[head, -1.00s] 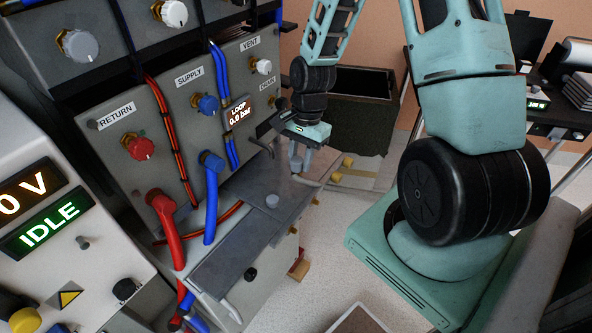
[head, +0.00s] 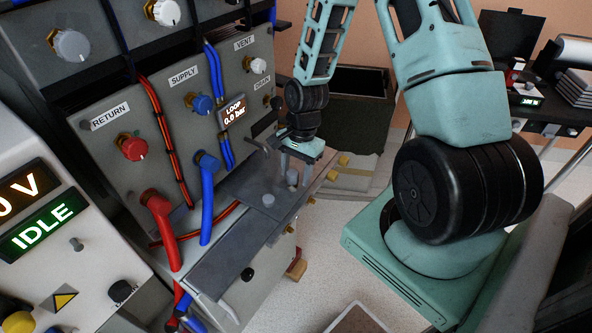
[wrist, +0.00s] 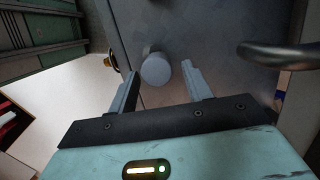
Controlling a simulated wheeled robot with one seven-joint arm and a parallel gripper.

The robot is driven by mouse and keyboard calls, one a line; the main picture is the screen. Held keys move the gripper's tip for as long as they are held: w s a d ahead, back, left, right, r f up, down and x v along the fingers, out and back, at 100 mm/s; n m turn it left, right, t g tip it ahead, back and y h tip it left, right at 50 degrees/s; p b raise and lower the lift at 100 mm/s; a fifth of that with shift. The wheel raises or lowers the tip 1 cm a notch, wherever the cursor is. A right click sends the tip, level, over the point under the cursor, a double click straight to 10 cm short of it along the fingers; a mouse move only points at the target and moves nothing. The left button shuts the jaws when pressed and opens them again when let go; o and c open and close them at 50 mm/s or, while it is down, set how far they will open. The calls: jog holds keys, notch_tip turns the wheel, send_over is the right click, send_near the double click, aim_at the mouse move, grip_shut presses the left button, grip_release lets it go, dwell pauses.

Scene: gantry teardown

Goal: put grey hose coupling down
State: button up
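The grey hose coupling (wrist: 155,68) is a short, light grey cylinder. In the wrist view it stands between my two fingertips, with a gap on either side. My gripper (wrist: 160,85) is open around it. In the head view my gripper (head: 294,168) is low over the far right part of the grey metal shelf (head: 232,250), with the coupling (head: 292,178) at its fingertips, seemingly standing on the shelf. The coupling's base is hidden in the wrist view.
A curved metal handle (wrist: 275,52) is right of my fingers in the wrist view. Red and blue hoses (head: 207,200) run down to the left. A dark bin (head: 357,110) stands behind.

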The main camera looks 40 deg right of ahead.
jog(key=shift+r, duration=0.1)
notch_tip(320, 180, up, 11)
jog(key=d, duration=0.2)
jog(key=a+r+n, duration=0.5)
jog(key=a+n, duration=0.1)
jog(key=a, duration=0.4)
jog(key=s+a+r+n, duration=0.3)
jog(key=s+a+n, duration=0.5)
jog(key=s+a+r+n+h, duration=0.1)
jog(key=s+a+r+n, duration=0.2)
jog(key=s+a+n, duration=0.4)
jog(key=shift+s+a+n+t+h+p, duration=0.3)
jog(key=shift+s+a+n, duration=0.05)
jog(key=shift+s+n, duration=0.65)
jog(key=shift+w, duration=0.1)
